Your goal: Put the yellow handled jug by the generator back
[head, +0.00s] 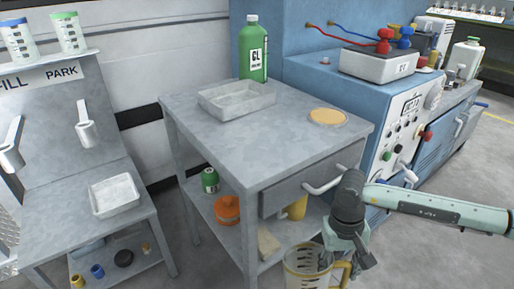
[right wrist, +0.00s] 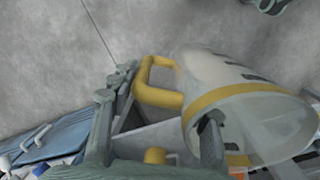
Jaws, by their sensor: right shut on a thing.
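The jug (head: 303,270) is clear with a yellow rim band and a yellow handle. It is at the bottom of the head view, in front of the grey table, and its base is cut off. My right gripper (head: 340,262) is shut on the jug at its handle side. In the right wrist view the jug (right wrist: 235,85) lies across the right, with its yellow handle (right wrist: 150,85) between the fingers' area; one finger shows at the jug's mouth. A blue cabinet with gauges and knobs (head: 400,125), possibly the generator, stands right of the table. My left gripper is not in view.
The grey table (head: 225,130) holds a grey tray (head: 237,99), a green bottle (head: 253,52) and a flat tan disc (head: 327,117). Its drawer handle (head: 325,181) sticks out near my right arm. Clear tabletop lies between tray and disc.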

